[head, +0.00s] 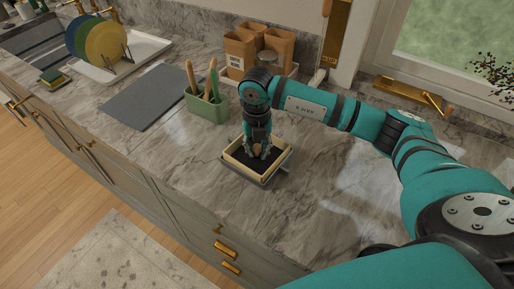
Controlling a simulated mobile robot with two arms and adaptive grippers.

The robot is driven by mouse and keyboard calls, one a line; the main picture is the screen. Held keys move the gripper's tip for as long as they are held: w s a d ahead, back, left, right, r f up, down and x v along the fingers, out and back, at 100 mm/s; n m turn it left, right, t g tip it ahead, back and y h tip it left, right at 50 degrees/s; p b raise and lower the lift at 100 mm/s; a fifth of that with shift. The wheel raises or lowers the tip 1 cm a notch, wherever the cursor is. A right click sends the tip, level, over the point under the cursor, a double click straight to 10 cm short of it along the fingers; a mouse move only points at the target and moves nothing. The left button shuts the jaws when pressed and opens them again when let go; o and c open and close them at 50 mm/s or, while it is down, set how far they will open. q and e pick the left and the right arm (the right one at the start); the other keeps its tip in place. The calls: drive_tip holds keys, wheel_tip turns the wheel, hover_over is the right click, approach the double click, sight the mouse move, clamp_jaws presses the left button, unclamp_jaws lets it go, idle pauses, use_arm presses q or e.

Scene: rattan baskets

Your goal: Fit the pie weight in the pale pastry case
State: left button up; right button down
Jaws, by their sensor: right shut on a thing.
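The pale pastry case (238,168) is a square, cream-walled case on a grey base on the marble counter, near its front edge. A dark slab, which looks like the pie weight (270,162), shows inside its walls. My right gripper (257,149) points down over the case and is shut on a small wooden-coloured knob at the middle of the dark slab. The fingers hide part of the slab, and I cannot tell whether it rests on the case floor. My left gripper is not in view.
A green holder (206,106) with wooden-handled utensils stands left of the case. A grey mat (146,96) lies further left, with a plate rack on a white tray (145,50) beyond. The counter right of the case is clear.

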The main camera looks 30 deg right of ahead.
drive_tip(key=c, duration=1.1)
unclamp_jaws()
drive_tip(key=shift+f, duration=0.1)
drive_tip(key=shift+c, duration=0.2)
wheel_tip(320, 180, up, 12)
